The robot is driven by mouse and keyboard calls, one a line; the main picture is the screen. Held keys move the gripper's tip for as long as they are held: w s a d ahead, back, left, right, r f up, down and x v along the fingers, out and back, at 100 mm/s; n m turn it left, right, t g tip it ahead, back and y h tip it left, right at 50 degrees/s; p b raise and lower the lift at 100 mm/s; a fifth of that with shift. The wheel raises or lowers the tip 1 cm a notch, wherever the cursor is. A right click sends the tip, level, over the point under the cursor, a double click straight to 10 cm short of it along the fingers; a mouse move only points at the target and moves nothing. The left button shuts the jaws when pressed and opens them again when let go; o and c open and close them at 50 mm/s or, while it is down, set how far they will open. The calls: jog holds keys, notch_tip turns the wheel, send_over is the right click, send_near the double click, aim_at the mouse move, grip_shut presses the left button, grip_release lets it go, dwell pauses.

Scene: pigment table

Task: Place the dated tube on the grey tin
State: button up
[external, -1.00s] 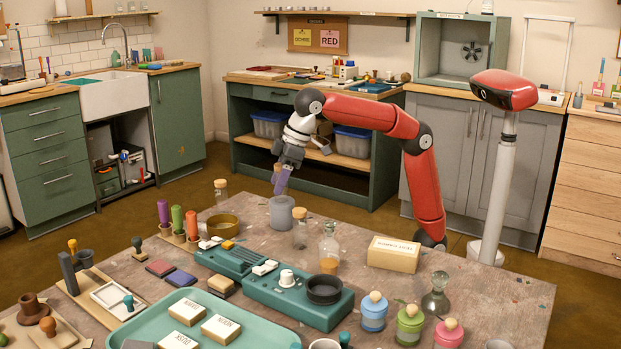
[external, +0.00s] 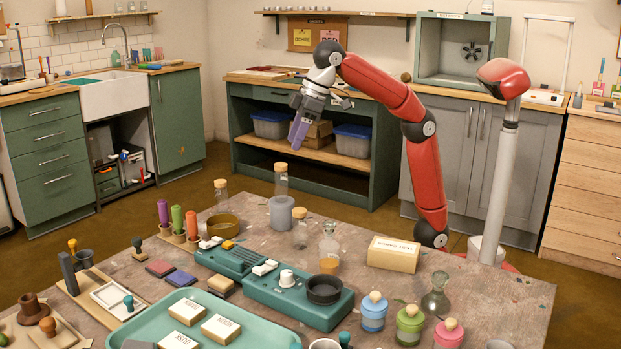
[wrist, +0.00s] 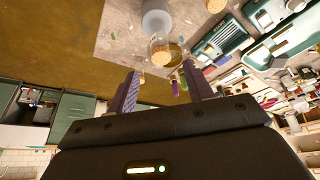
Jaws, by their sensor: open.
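A clear corked glass tube (external: 281,182) stands upright on the grey tin (external: 281,216) near the table's back edge. No date is readable on it. In the wrist view the tube's cork (wrist: 162,57) and the round grey tin (wrist: 155,22) show beyond the fingers. My gripper (external: 297,141) is up and behind the table edge, clear of the tube, to its upper right in the external view. In the wrist view my gripper (wrist: 160,73) has its fingers wide apart with nothing held between them.
Other corked glass vessels stand beside the tin: one at left (external: 221,192), one in front (external: 300,235). A flask (external: 329,248) and a labelled box (external: 393,253) are to the right. A brass bowl (external: 223,225) is to the left.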

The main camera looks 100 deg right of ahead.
jog(key=s+d+f, duration=0.4)
jog(key=s+f, duration=0.7)
jog(key=f, duration=0.3)
jog(key=s+d+f+t, duration=0.1)
jog(key=s+d+f, duration=0.4)
jog(key=s+f, duration=0.6)
notch_tip(320, 180, down, 3)
jog(key=shift+s+f, duration=0.1)
jog(key=shift+s, duration=0.25)
